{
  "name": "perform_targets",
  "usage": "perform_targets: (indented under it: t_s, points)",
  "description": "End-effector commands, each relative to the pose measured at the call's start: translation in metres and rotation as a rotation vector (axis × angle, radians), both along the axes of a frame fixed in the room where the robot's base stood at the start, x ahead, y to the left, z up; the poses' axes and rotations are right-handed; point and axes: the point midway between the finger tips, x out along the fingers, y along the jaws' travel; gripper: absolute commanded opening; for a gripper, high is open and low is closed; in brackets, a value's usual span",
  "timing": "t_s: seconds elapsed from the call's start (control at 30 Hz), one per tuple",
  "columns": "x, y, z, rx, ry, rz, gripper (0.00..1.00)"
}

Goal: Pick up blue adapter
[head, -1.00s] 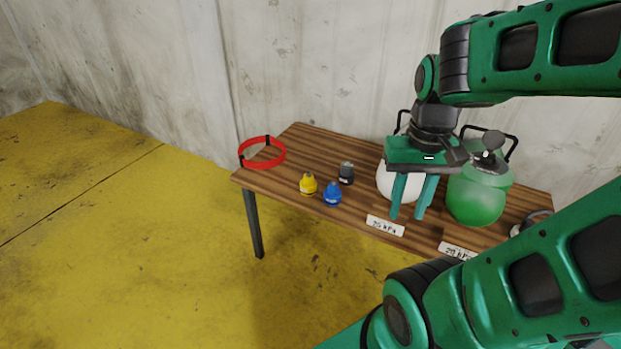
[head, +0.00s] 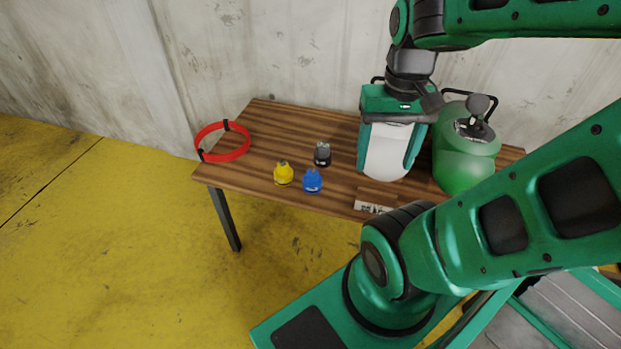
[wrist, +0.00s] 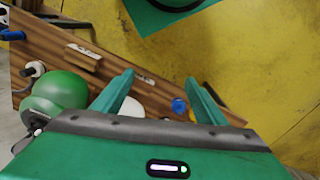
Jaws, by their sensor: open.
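The blue adapter (head: 312,181) stands on the wooden table near its front edge, between a yellow adapter (head: 283,173) and a dark grey adapter (head: 322,154). My gripper (head: 388,172) is open, with its fingers pointing down, to the right of the blue adapter in the head view. A white tank (head: 386,152) shows between and behind the fingers; I cannot tell whether they touch it. In the wrist view the blue adapter (wrist: 179,106) shows between the fingertips, nearer the right finger and farther off. A bit of yellow shows beside it.
A green tank (head: 465,155) stands right of the white one. The wooden table (head: 262,140) is bare behind the adapters.

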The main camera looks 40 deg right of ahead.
Motion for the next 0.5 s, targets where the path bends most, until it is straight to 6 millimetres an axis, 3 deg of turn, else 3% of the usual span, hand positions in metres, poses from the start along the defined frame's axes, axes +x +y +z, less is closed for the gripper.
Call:
perform_targets:
  t_s: [0.27,0.5]
  points:
    - [0.062,-0.018,-0.018,-0.039,0.016,-0.261,0.71]
    - [0.136,-0.032,-0.057,-0.065,0.010,-0.577,0.71]
